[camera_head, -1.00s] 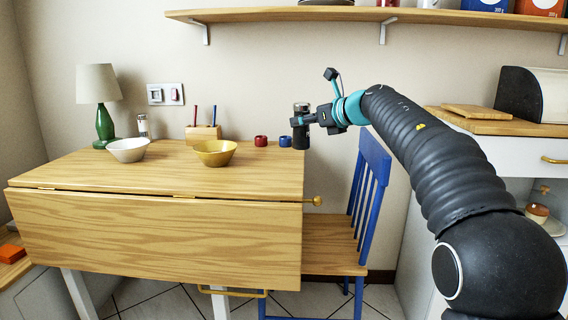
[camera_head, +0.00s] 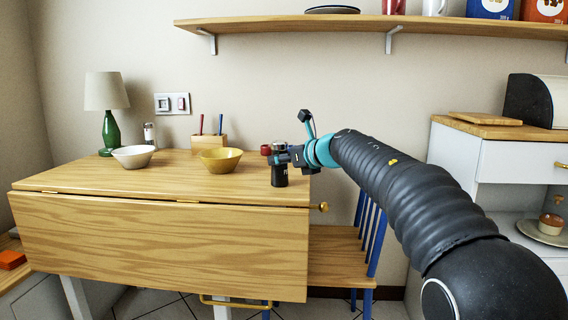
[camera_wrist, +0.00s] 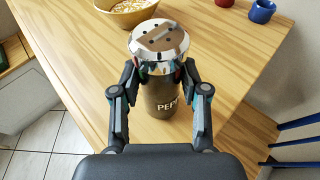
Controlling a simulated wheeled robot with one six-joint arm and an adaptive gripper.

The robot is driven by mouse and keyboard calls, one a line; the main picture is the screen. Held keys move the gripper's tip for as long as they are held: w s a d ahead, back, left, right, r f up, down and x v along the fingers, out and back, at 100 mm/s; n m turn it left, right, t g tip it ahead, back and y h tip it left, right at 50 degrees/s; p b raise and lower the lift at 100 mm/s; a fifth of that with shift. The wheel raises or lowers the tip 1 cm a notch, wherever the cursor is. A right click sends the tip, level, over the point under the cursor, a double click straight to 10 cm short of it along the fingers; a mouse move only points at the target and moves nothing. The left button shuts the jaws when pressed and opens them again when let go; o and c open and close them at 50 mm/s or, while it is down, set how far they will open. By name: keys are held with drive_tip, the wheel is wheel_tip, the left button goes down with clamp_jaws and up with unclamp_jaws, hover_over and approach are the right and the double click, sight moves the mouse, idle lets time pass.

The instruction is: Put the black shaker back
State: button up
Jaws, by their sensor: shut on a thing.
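The black shaker (camera_head: 279,176) is upright at the right end of the wooden table (camera_head: 110,182), close to its right edge. In the wrist view the shaker (camera_wrist: 165,102) has a silver top with dark holes and part of a white word, "PEP", on its dark body. My gripper (camera_head: 281,157) is shut around its upper part; in the wrist view both fingers (camera_wrist: 160,72) press on it just below the silver top. Its base looks at or very near the tabletop; I cannot tell if it touches.
A yellow bowl (camera_head: 221,160), a white bowl (camera_head: 133,156), a green lamp (camera_head: 111,131), a clear shaker (camera_head: 149,134) and a wooden holder (camera_head: 209,142) stand on the table. Red (camera_wrist: 263,11) and blue cups are behind the black shaker. A blue chair (camera_head: 372,230) stands to the right.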

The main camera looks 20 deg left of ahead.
drive_tip(key=shift+r, duration=0.15)
drive_tip(key=o, duration=1.2)
drive_tip(key=shift+o, duration=0.2)
drive_tip(key=v, duration=1.2)
